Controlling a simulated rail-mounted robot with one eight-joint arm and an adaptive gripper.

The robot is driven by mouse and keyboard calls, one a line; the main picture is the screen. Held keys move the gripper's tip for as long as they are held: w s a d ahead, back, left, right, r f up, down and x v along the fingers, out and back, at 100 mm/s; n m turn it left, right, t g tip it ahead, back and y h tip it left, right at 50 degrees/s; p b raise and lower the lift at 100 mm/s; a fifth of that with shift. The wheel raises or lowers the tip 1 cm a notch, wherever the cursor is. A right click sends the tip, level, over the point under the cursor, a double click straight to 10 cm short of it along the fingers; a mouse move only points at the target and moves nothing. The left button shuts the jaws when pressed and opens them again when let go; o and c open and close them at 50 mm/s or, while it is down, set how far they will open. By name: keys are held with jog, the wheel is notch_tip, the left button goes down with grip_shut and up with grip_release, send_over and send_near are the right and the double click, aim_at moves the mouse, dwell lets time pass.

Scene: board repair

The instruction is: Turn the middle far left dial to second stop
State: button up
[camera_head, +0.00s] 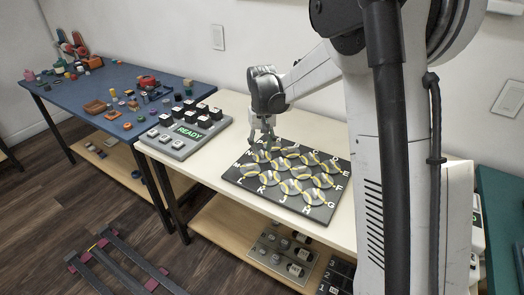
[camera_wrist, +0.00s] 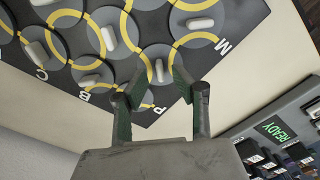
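The dark board (camera_head: 232,178) lies on the pale table. It carries several round grey dials with pale bar handles and yellow arcs, with white letters around the edge. My gripper (camera_head: 264,146) points down over the board's far left part. In the wrist view my gripper (camera_wrist: 159,68) is open, with one finger on each side of the handle of a corner dial (camera_wrist: 160,72) near the letter P. I cannot tell whether the fingers touch it. Another dial (camera_wrist: 200,23) near the letter M lies beside it. In the head view my gripper partly hides the far left dials.
A grey console (camera_head: 176,145) with a green READY screen and several black and white buttons stands left of the board. A blue table (camera_head: 75,112) with many small objects is farther left. Pale table top is bare between console and board.

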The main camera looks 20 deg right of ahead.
aim_at(262, 152)
notch_tip(262, 152, up, 10)
dwell(0.4)
